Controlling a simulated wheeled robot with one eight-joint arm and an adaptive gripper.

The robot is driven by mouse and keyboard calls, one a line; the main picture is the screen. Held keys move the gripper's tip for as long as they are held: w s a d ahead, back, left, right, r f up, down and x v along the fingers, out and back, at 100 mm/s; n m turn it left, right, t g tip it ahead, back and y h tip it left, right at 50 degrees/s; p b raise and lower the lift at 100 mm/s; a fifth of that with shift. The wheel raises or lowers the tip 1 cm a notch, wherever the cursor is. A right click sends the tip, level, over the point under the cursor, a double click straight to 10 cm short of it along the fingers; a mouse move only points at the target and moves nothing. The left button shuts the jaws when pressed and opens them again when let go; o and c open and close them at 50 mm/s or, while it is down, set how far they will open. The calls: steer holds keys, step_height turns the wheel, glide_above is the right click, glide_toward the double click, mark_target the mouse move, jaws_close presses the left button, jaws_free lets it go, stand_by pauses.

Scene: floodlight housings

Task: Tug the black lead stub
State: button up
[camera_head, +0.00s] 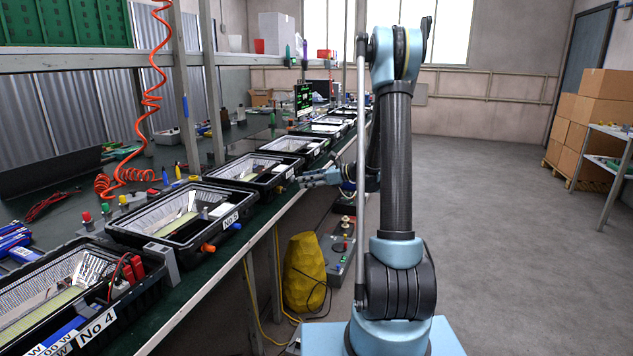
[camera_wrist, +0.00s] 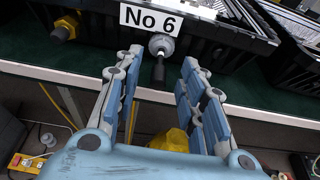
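The black lead stub (camera_wrist: 158,73) sticks out of a grey round gland (camera_wrist: 162,45) on the front wall of the black housing labelled No 6 (camera_wrist: 205,30). In the wrist view, my gripper (camera_wrist: 159,62) is open, with one blue-grey finger on each side of the stub. There are visible gaps to the stub on both sides, and nothing appears held. In the head view, my gripper (camera_head: 306,179) reaches left to the bench edge beside the third housing (camera_head: 252,189) from the front. The stub cannot be made out there.
A yellow-orange gland (camera_wrist: 65,27) is left of the label. The dark green bench edge (camera_wrist: 85,72) runs below the housing. Several other housings, such as No 5 (camera_head: 180,240), line the bench. A yellow sack-like object (camera_head: 304,270) stands under it. The floor (camera_head: 500,200) at right is clear.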

steer(key=shift+w+a+f, duration=0.2)
steer(key=shift+w+a, duration=0.05)
steer(key=shift+a, duration=0.4)
jaws_close()
steer(key=c, duration=0.7)
jaws_free()
jaws_close()
steer(key=shift+w+d, duration=0.1)
steer(key=o, duration=0.7)
jaws_free()
